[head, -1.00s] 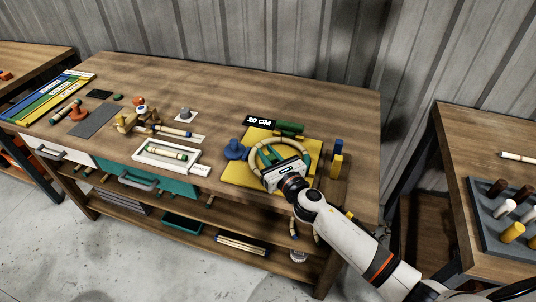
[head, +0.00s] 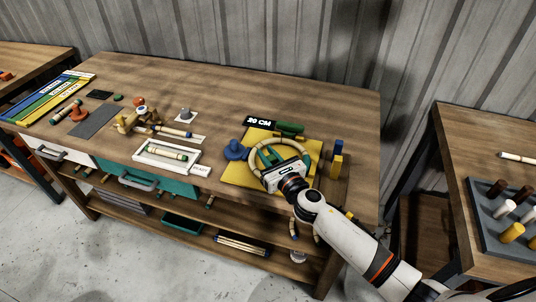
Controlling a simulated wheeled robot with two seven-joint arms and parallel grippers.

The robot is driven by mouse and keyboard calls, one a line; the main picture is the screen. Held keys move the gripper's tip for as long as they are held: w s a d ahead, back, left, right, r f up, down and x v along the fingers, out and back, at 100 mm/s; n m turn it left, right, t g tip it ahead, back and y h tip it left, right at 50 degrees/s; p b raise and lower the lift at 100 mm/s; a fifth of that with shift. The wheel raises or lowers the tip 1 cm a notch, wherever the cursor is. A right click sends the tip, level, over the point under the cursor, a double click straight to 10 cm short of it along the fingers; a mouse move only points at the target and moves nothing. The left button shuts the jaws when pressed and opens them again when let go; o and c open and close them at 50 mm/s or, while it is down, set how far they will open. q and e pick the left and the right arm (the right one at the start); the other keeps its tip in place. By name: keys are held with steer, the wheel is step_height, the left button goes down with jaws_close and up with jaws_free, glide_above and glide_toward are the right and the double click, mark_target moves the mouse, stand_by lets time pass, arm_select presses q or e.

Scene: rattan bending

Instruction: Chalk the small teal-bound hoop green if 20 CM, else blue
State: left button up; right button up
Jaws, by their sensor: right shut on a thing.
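A pale rattan hoop (head: 254,164) lies on the yellow board (head: 235,176) at the right of the bench. Teal shows inside and beside it, but I cannot tell binding from other parts. A black sign (head: 258,121) behind the board reads 20 CM. My right gripper (head: 283,174) is low over the hoop's near right side and covers part of it. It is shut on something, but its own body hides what. A blue block (head: 338,146) and a yellow block (head: 336,166) stand right of the board. A green piece (head: 290,128) lies beside the sign. My left gripper is out of view.
A blue knobbed piece (head: 235,151) stands at the board's left edge. A white tray (head: 153,163) holds a banded rattan stick. A wooden fixture (head: 130,121) and coloured strips (head: 50,98) are further left. The bench's back middle is clear. A pegged rack (head: 490,235) is on the right table.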

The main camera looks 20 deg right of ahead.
arm_select(q)
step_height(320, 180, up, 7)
steer(key=p, duration=0.6)
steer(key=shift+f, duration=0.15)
arm_select(e)
step_height(320, 180, up, 7)
